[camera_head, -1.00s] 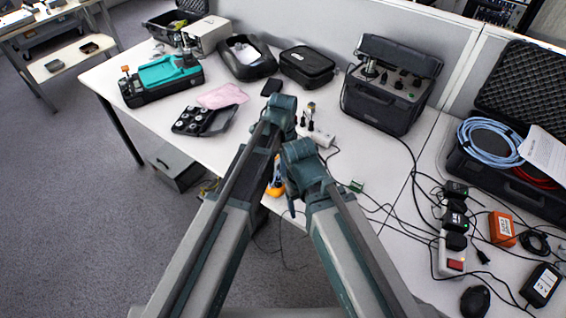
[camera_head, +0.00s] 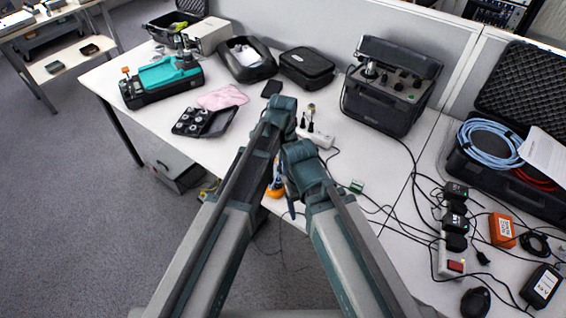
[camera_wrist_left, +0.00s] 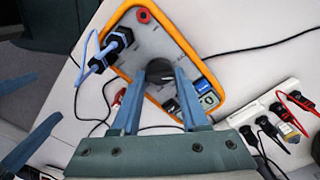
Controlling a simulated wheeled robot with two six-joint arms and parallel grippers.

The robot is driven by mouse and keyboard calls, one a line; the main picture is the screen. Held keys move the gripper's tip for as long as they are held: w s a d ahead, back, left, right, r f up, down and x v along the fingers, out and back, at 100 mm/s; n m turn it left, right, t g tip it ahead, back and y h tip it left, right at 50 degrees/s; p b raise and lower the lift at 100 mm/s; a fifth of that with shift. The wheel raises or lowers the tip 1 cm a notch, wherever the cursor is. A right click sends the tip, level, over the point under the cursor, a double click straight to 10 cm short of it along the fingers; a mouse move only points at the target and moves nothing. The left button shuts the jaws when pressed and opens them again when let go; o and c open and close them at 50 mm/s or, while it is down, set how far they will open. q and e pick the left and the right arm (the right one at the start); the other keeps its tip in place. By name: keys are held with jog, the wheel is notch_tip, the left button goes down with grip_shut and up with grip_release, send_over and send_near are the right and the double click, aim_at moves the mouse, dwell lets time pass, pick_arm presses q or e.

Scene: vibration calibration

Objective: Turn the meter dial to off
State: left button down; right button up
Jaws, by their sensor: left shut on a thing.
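The meter (camera_wrist_left: 172,48) is a grey face with an orange rim, lying on the white table in the left wrist view. Its round black dial (camera_wrist_left: 158,70) is between the blue fingers of my left gripper (camera_wrist_left: 161,80), which is shut on it. The setting marks around the dial are too small to read. A blue lead and a black plug sit at the meter's left. In the head view only an orange bit of the meter (camera_head: 276,191) shows between my arms. My right gripper (camera_wrist_left: 48,96) shows at the left of the wrist view, its two fingers apart and empty.
A white power strip (camera_wrist_left: 268,118) with several plugs lies right of the meter. Black cables run across the table around it. A black instrument case (camera_head: 385,95) stands behind, and a teal device (camera_head: 165,75) is at the far left. The table edge is close by.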

pick_arm(q)
jog(key=n, duration=0.5)
jog(key=shift+n, duration=0.4)
dwell(0.4)
jog(key=shift+c, duration=2.1)
grip_release()
jog(key=shift+r, duration=0.15)
pick_arm(e)
jog(key=shift+r, duration=0.1)
pick_arm(q)
notch_tip(320, 180, up, 14)
jog(key=p, duration=1.3)
jog(key=shift+f+p, duration=0.25)
jog(key=shift+p, duration=0.15)
pick_arm(e)
notch_tip(320, 180, up, 14)
jog(key=shift+f, duration=0.2)
